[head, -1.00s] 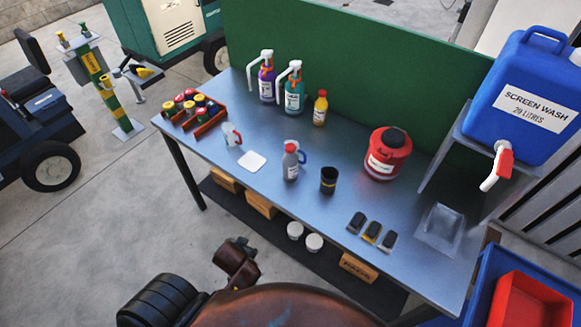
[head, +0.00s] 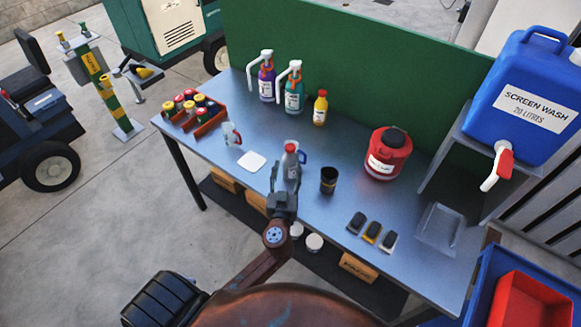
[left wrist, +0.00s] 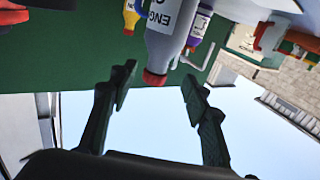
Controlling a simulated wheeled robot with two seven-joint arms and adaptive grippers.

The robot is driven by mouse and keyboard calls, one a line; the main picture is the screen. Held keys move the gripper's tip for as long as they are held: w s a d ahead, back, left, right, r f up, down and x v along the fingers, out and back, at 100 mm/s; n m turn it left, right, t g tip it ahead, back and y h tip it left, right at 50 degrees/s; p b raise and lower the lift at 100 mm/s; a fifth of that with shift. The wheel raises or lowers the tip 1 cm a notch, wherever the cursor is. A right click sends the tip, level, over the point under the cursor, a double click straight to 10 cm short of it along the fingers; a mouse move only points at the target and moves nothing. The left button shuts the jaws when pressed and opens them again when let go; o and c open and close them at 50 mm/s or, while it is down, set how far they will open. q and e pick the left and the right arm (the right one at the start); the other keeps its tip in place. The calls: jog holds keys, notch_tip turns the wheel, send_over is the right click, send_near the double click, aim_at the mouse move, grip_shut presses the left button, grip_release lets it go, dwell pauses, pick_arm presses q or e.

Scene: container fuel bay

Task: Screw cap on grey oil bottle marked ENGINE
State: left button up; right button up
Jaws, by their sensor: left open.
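The grey oil bottle (head: 293,172) stands upright on the metal bench, with a red cap (head: 291,146) on its top. In the left wrist view the grey bottle (left wrist: 172,32) hangs upside down in the picture, its label partly reading "ENG". Its red cap (left wrist: 153,78) sits at the neck; how tight it is I cannot tell. My left gripper (head: 285,173) is open and empty at the near side of the bottle, partly covering it. In the left wrist view the open fingers (left wrist: 158,87) point toward the cap, with a gap still between them. My right gripper is not seen.
A dark cup (head: 328,181) stands just right of the bottle, and a red can (head: 386,160) beyond it. A white square (head: 252,161) and a small jug (head: 231,134) lie to the left. Pump bottles (head: 293,93) stand along the green back panel.

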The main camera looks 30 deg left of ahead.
aim_at(290, 156)
pick_arm(q)
jog(key=x, duration=0.2)
jog(key=shift+w+a+p, duration=0.1)
jog(key=shift+w+p, duration=0.15)
jog(key=shift+p, duration=0.05)
jog(key=shift+a, duration=0.1)
jog(key=shift+w, duration=0.1)
jog(key=p+x, duration=0.1)
jog(key=x, duration=0.3)
jog(key=shift+w+r, duration=0.1)
jog(key=shift+w, duration=0.2)
jog(key=shift+w+a+p, duration=0.1)
jog(key=shift+w+p, duration=0.15)
jog(key=shift+p, duration=0.05)
jog(key=shift+c, duration=0.7)
